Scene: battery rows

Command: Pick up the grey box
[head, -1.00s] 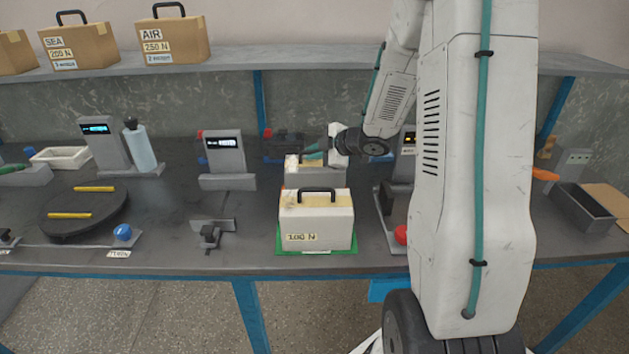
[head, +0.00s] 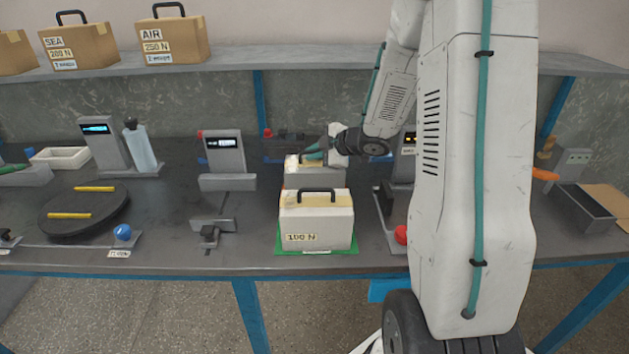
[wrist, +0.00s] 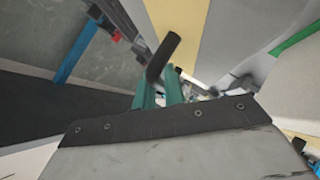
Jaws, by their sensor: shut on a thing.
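The grey box (head: 318,180) has a yellow tape strip on top and stands on the bench behind a pale box (head: 316,225) marked 100 N, which hides most of its front. My gripper (head: 313,154) is at the top of the grey box. In the wrist view the teal fingers (wrist: 158,94) are shut on the box's black handle (wrist: 163,58), with the grey top and yellow tape (wrist: 188,30) beyond. I cannot tell whether the box is clear of the bench. The pale box sits on a green mat (head: 345,252) with its handle up.
Grey devices with displays (head: 224,155) stand to the left, near a black turntable (head: 85,208). A grey clamp fixture (head: 211,237) is left of the pale box. A red knob (head: 401,235) is close on the right. Brown boxes (head: 173,40) stand on the shelf above.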

